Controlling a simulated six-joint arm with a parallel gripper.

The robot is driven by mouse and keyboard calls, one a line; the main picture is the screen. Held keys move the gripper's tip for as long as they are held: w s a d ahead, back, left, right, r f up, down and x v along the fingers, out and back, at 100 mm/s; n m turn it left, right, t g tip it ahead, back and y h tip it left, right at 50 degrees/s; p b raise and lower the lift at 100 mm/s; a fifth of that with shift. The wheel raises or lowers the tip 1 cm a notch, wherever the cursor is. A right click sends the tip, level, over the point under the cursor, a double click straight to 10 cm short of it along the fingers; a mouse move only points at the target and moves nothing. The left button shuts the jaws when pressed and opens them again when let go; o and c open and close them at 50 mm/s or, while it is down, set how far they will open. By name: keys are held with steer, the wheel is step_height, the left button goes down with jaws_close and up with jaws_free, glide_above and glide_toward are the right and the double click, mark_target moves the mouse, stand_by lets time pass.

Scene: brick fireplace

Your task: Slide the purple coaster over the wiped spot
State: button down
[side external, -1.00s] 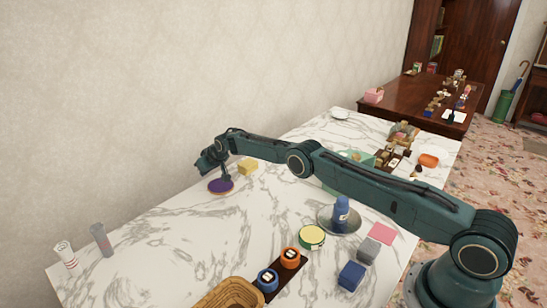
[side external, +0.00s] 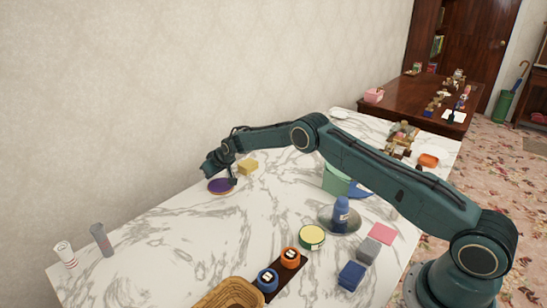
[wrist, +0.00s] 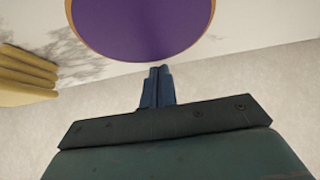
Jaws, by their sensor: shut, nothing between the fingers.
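The purple coaster (side external: 219,187), round with a thin orange-brown rim, lies flat on the white marble table near the wall. In the wrist view the coaster (wrist: 143,25) fills the top middle. My gripper (side external: 234,181) is shut and empty, with its fingertips low at the coaster's right edge in the side view. In the wrist view my fingertips (wrist: 158,70) are just beside the coaster's rim. I cannot tell whether they touch it. I cannot make out a wiped spot among the grey marble veins.
The patterned wall is close behind. Two tubes stand at the far left.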

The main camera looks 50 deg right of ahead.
mark_target(230, 189)
steer(key=shift+s, duration=0.5)
stand_by(0.3)
steer(key=shift+s+d, duration=0.15)
steer(key=shift+s, duration=7.2)
steer(key=shift+w, duration=0.15)
steer(key=shift+w, duration=1.8)
steer(key=shift+r, duration=0.2)
steer(key=v, duration=0.9)
steer(key=shift+s+r, duration=0.25)
